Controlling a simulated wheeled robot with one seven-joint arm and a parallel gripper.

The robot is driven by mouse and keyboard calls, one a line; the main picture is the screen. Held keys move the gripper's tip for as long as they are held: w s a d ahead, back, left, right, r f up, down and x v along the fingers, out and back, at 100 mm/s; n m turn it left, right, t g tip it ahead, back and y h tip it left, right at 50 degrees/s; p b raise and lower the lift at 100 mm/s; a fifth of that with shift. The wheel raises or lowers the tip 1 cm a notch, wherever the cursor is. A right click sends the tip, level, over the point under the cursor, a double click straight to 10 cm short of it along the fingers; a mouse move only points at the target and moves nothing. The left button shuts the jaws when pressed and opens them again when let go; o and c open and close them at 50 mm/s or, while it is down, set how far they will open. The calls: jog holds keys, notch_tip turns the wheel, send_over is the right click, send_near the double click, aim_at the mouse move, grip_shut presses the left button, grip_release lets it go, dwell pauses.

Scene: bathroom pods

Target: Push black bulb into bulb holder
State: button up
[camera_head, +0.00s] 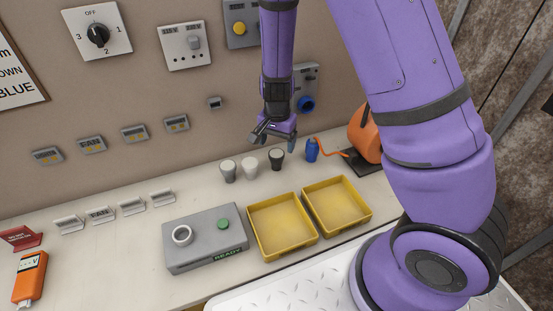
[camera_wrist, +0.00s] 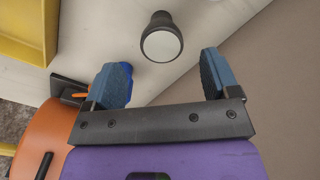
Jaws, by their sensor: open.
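The black bulb (camera_head: 276,158) stands upright on the counter with a pale top. It is at the right end of a short row with a white bulb (camera_head: 249,166) and a grey bulb (camera_head: 228,172). My gripper (camera_head: 275,140) is open, pointing down just above the black bulb. In the wrist view the black bulb (camera_wrist: 161,40) appears beyond the gap between my spread fingertips (camera_wrist: 165,68), and nothing is held.
Two yellow trays (camera_head: 283,226) (camera_head: 336,203) sit in front of the bulbs. A blue object (camera_head: 312,150) stands close right of the black bulb, near an orange device (camera_head: 364,133). Wall panels are behind.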

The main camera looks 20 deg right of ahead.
aim_at(277, 153)
jog(key=shift+w+f, duration=0.15)
jog(key=shift+f, duration=2.6)
jog(key=c, duration=1)
jog(key=shift+r, duration=0.25)
